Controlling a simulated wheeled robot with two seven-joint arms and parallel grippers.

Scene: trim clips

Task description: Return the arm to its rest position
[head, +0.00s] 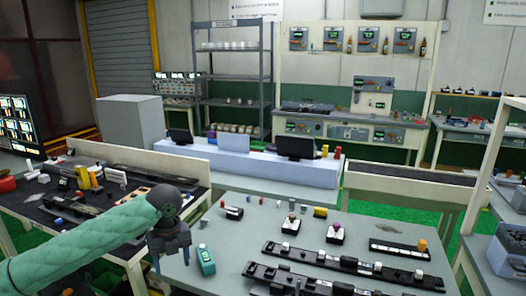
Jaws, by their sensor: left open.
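My left arm comes in from the lower left in a pale green padded sleeve. My left gripper (171,259) points down, open, with nothing seen between its fingers. It hangs over the left edge area of the grey table (228,238), to the left of a teal handheld device (206,261) and apart from it. My right gripper is not in view.
Two long black trim strips (322,284) with clips lie on the front right of the table. Small coloured parts and black blocks (335,234) stand behind them. A dark-topped workbench (60,200) with parts is at left. A white shelf frame stands at right.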

